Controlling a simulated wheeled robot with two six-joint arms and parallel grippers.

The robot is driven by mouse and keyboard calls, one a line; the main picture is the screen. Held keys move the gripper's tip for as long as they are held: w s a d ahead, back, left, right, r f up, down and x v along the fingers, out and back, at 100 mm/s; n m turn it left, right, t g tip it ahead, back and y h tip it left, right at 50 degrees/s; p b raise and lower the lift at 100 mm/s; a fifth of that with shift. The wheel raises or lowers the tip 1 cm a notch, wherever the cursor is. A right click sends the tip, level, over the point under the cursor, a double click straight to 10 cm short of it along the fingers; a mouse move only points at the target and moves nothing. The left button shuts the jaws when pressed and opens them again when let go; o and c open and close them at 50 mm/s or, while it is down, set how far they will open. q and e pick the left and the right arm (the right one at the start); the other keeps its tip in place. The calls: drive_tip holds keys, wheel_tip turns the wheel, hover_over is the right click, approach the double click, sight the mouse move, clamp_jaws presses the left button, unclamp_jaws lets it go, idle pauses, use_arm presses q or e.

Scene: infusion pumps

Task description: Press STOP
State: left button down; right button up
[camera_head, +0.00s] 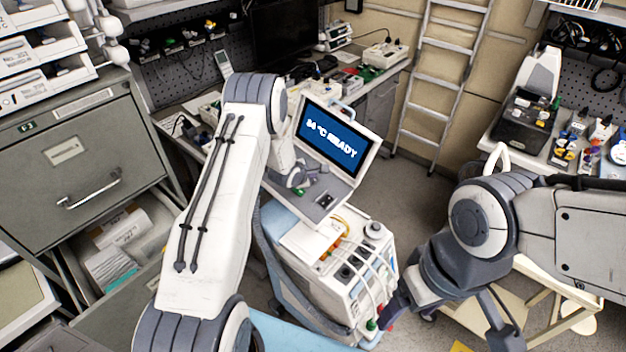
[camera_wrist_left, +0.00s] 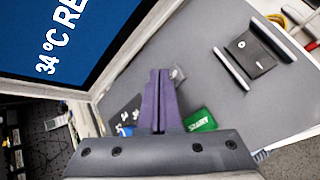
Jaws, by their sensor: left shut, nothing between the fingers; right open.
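The pump console has a blue screen (camera_head: 329,137) reading "34 °C READY"; the screen also shows in the left wrist view (camera_wrist_left: 60,40). Below it is a grey control panel (camera_head: 335,188). In the left wrist view a green START button (camera_wrist_left: 201,121) sits on this panel (camera_wrist_left: 215,90), just right of my left gripper (camera_wrist_left: 159,72). The purple fingers are shut together, empty, over the panel; I cannot tell if they touch it. No STOP label is readable; the fingers cover part of the button area. My right gripper (camera_head: 448,318) is open, low at the right, away from the panel.
The console's white cart (camera_head: 345,285) carries tubes and knobs beneath the panel. A grey filing cabinet (camera_head: 70,150) with an open drawer stands left. A ladder (camera_head: 440,85) leans behind. Part of the floor (camera_head: 425,165) right of the screen is clear.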

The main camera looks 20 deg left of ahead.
sight(314, 184)
use_arm(q)
drive_tip(key=shift+a+f, duration=0.1)
drive_tip(key=shift+f, duration=0.3)
idle(0.7)
drive_tip(key=shift+r+p, duration=0.45)
drive_tip(key=shift+r, duration=0.35)
drive_tip(key=r+p, duration=0.2)
drive_tip(key=d+r+p, duration=0.1)
drive_tip(key=r+p, duration=0.1)
drive_tip(key=r, duration=0.1)
drive_tip(key=shift+s+d, duration=0.1)
drive_tip(key=shift+s, duration=0.1)
idle(0.6)
